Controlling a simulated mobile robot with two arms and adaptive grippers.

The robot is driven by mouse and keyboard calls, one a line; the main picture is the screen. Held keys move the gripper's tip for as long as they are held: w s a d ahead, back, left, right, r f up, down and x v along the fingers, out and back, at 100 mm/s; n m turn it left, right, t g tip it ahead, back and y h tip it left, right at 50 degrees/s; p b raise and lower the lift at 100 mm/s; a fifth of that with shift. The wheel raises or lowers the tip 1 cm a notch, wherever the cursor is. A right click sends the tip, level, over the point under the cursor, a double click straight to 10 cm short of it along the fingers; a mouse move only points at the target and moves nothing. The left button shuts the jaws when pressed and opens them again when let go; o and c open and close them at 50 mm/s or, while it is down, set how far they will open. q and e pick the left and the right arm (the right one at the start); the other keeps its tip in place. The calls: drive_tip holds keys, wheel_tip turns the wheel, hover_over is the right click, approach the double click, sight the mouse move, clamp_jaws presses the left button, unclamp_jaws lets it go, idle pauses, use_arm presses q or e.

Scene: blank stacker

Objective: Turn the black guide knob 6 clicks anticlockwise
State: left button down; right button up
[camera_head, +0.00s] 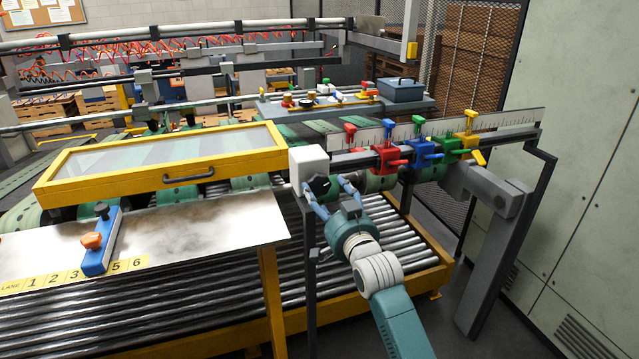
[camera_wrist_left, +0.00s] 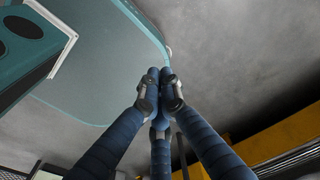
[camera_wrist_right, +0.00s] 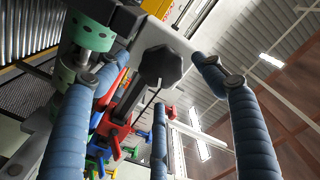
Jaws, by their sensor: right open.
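The black guide knob (camera_head: 318,184) sits on the front of a white box (camera_head: 308,160) at the right end of the yellow-framed cover. In the right wrist view the knob (camera_wrist_right: 160,65) is a faceted black head. My right gripper (camera_head: 326,188) is open, its blue fingers spread to either side of the knob. I cannot tell whether any finger touches it. My left gripper (camera_wrist_left: 159,72) shows only in its own wrist view, its fingertips together and nothing seen between them.
Red (camera_head: 387,158), blue (camera_head: 425,153) and yellow (camera_head: 467,145) clamps sit on the ruled rail right of the box. A metal plate (camera_head: 190,235) with a blue slider (camera_head: 100,245) and lane numbers lies left. Rollers (camera_head: 220,300) run below.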

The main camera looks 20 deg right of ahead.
sight(320, 190)
drive_tip(key=w, duration=0.2)
drive_tip(key=shift+w+a, duration=0.2)
drive_tip(key=shift+w, duration=0.15)
drive_tip(key=shift+w+p, duration=0.35)
drive_tip(key=shift+w, duration=0.2)
use_arm(q)
drive_tip(key=shift+w+a+r, duration=0.2)
drive_tip(key=shift+a+r, duration=0.4)
drive_tip(key=shift+a, duration=0.1)
use_arm(e)
drive_tip(key=shift+c, duration=1)
drive_tip(key=c, duration=1)
use_arm(q)
drive_tip(key=shift+w+d, duration=0.1)
use_arm(e)
drive_tip(key=shift+o, duration=0.2)
use_arm(q)
drive_tip(key=shift+d, duration=0.1)
use_arm(e)
drive_tip(key=shift+f, duration=0.15)
drive_tip(key=shift+n, duration=0.3)
